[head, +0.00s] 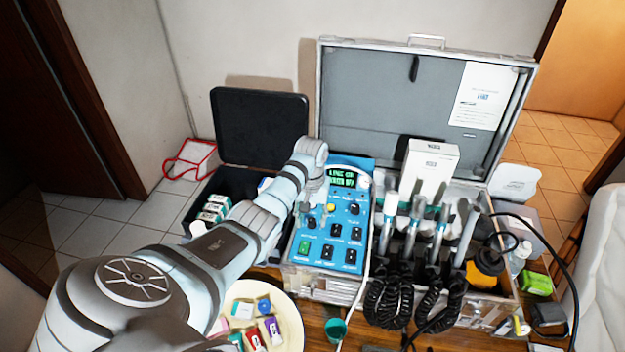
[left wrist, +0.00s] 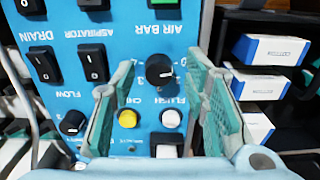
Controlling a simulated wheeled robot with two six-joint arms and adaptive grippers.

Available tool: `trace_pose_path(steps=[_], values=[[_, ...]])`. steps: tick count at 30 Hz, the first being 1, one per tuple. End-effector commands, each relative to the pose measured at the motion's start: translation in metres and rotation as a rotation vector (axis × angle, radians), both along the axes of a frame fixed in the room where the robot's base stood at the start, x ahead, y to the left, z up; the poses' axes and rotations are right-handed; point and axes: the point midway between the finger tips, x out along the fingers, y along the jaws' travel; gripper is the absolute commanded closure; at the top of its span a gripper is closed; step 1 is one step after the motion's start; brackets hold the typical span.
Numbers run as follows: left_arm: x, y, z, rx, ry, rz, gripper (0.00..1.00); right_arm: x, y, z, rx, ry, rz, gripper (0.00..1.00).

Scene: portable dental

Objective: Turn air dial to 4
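The blue control panel (head: 327,230) stands upright in the metal case and fills the left wrist view, where its print is upside down. The air dial (left wrist: 160,69), a black knob with a pale pointer line, sits by the AIR BAR label; it also shows in the head view (head: 311,223). My left gripper (left wrist: 160,82) is open, its two green-padded fingers on either side of the air dial with gaps to it. In the head view my left gripper (head: 313,200) is over the panel's left side. I cannot read the dial's setting. My right gripper is not in view.
A yellow button (left wrist: 128,118), a white button (left wrist: 171,118) and the flow dial (left wrist: 73,122) are close to the fingers. Several rocker switches line the panel. Handpieces (head: 415,215) with coiled black hoses stand right of it. A black box (head: 258,125) stands behind my left arm.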

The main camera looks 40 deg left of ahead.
Motion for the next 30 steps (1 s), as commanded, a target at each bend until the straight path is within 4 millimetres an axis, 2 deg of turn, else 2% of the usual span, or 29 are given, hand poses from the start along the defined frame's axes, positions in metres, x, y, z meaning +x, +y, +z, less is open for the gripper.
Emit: trace_pose_path(steps=[1,7,8,20,30], values=[[0.000,0.000,0.001,0.000,0.000,-0.001,0.67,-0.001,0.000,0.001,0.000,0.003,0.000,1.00],[0.001,-0.001,0.001,0.000,0.000,-0.001,0.99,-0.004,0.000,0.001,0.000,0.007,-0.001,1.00],[0.001,-0.001,0.001,0.000,0.000,-0.001,1.00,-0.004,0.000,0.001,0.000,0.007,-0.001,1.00],[0.001,-0.001,0.002,0.003,0.001,-0.055,1.00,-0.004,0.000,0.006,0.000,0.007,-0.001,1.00],[0.001,-0.001,0.004,0.012,0.006,-0.285,1.00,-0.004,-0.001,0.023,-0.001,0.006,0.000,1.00]])
